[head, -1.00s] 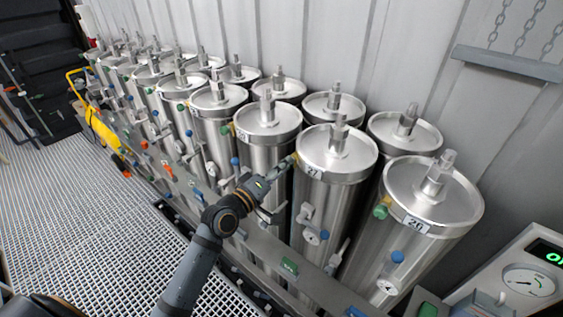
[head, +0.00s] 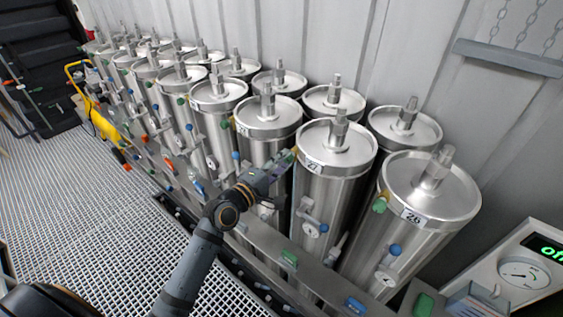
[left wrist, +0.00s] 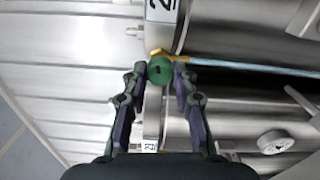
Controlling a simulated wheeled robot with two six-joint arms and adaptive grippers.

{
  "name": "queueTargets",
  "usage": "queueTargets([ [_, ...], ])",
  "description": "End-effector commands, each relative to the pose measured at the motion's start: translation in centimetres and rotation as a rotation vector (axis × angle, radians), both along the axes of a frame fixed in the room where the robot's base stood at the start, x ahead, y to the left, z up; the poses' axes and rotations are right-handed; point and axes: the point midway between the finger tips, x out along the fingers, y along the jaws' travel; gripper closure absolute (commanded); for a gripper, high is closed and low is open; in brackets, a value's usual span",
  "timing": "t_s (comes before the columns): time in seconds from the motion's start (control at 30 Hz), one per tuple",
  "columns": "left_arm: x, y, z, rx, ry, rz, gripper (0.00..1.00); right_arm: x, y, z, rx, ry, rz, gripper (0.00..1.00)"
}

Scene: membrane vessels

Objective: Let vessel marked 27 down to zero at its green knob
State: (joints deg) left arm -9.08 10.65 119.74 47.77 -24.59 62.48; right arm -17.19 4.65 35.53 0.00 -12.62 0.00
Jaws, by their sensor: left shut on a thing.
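The steel vessel marked 27 (head: 337,150) stands upright in the front row, its label (head: 314,167) on the upper rim. My left gripper (head: 288,158) reaches its upper left side, just left of the label. In the left wrist view the green knob (left wrist: 160,71) sits between the fingertips of my left gripper (left wrist: 160,76), which is shut on it. A brass-coloured fitting (left wrist: 156,53) shows behind the knob. The label beside it is cut off by the frame, with only a 2 readable. My right gripper is not in view.
The vessel marked 20 or 26 (head: 432,190), with its own green knob (head: 380,204), stands to the right. Several similar vessels run back left. A low rail with coloured handles passes in front. A gauge panel (head: 525,270) stands at right; grating floor (head: 90,210) lies left.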

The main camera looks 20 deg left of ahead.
Motion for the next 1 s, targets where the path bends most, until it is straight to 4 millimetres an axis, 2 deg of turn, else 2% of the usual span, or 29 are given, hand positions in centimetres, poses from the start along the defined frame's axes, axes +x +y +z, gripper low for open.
queueTargets([
  [0.4,0.0,0.0,0.0,-0.006,0.002,-0.001,1.00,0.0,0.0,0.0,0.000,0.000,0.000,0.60],
  [0.43,0.0,0.0,0.0,-0.006,0.002,-0.001,0.70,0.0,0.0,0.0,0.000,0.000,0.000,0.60],
  [0.57,0.0,0.0,0.0,-0.006,0.002,-0.001,0.52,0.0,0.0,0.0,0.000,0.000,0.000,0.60],
  [0.6,0.0,0.0,0.1,-0.006,0.002,-0.001,0.50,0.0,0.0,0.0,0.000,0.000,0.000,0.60],
  [0.87,0.0,0.0,0.0,-0.005,0.002,0.000,0.50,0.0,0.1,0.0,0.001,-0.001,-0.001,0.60],
  [1.0,-1.4,0.5,-0.2,0.002,0.005,-0.001,0.50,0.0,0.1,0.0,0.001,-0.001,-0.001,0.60],
])
